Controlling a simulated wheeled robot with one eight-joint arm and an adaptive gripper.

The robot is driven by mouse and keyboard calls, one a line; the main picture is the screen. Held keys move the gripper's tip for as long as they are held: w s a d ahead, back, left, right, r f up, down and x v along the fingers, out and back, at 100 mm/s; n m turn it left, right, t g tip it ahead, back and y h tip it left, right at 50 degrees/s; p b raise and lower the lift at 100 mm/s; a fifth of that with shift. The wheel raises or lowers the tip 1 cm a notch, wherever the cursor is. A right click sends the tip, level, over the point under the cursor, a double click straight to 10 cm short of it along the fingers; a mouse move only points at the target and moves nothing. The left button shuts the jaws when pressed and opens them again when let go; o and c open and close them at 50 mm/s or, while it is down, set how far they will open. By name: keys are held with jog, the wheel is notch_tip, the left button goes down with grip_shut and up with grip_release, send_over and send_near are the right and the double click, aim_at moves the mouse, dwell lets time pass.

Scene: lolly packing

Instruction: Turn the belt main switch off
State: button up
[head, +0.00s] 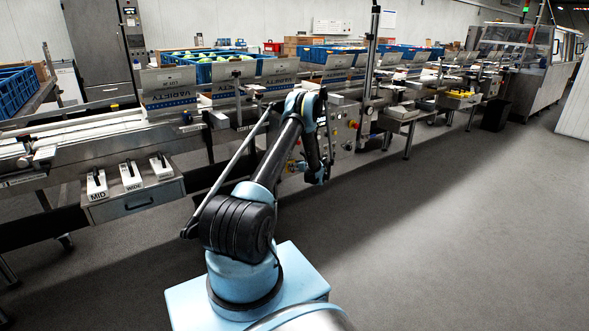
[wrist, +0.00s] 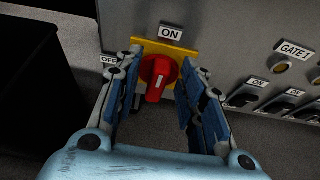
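The belt main switch is a red rotary knob (wrist: 160,76) on a yellow plate (wrist: 170,50), seen in the wrist view. A white ON label (wrist: 171,33) is above the plate and an OFF label (wrist: 108,60) is at its left. The knob's grip bar stands nearly upright in the picture, in line with the ON label. My gripper (wrist: 161,66) is open, with one finger on each side of the knob. Gaps show between fingers and knob. In the head view my arm reaches to the line's front, and the fingers are not clear there.
Right of the switch, the grey panel holds a GATE 1 label (wrist: 295,50), a round lamp (wrist: 283,67) and several dark rocker switches (wrist: 243,96). In the head view, a drawer box (head: 136,203) with labelled tools is at the left. The floor (head: 450,230) at the right is clear.

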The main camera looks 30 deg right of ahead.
jog(key=shift+w, duration=0.2)
jog(key=c, duration=0.8)
